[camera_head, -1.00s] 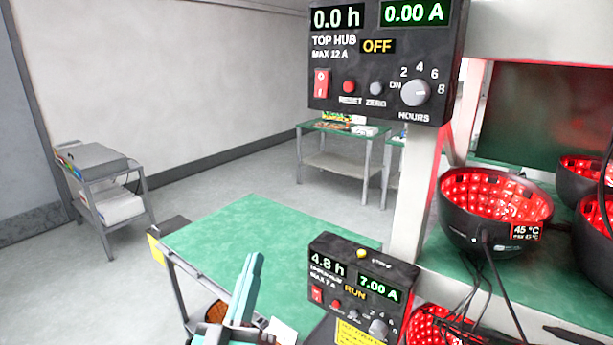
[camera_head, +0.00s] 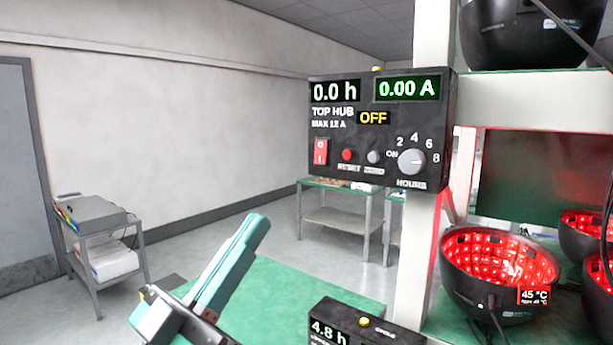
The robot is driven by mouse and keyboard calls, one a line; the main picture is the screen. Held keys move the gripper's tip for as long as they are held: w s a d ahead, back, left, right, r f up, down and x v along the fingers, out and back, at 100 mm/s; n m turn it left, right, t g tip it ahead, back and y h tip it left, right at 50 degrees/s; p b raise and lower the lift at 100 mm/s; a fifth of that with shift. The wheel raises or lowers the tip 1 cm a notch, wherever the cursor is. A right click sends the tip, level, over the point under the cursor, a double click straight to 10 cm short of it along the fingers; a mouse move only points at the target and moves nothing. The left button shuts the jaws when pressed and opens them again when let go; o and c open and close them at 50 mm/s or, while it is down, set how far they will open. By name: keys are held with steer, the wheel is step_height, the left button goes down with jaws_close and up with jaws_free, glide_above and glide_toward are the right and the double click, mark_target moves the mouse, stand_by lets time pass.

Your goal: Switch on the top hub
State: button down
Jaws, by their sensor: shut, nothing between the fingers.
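The top hub (camera_head: 380,130) is a black box on the rack post, reading 0.0 h, 0.00 A and OFF. Its red rocker switch (camera_head: 320,151), marked 0 and I, is at the lower left of the face. A red RESET button (camera_head: 347,155), a grey ZERO button (camera_head: 374,157) and an HOURS knob (camera_head: 411,161) sit to its right. My gripper (camera_head: 256,226) has teal fingers, shut and empty, pointing up and right. In the picture it is below and left of the switch, apart from the hub. Nothing hides the switch.
A lower hub (camera_head: 362,325) reading 4.8 h is partly cut off below. Black bowls with red lights, one nearby (camera_head: 497,275), stand on the rack at right. A green-topped table (camera_head: 300,285) lies behind my gripper. A grey cart (camera_head: 105,245) stands at left.

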mark_target(320, 155)
steer(key=shift+w+d+f+x, duration=0.15)
steer(key=shift+w+f+x, duration=0.2)
steer(key=shift+x, duration=1.8)
steer(key=shift+w+d+f+x, duration=0.2)
steer(key=shift+f+x, duration=0.25)
steer(key=shift+x, duration=1.65)
steer(key=shift+w+d+f+x, duration=0.2)
steer(key=shift+f+x, duration=0.15)
steer(key=shift+x, duration=1.8)
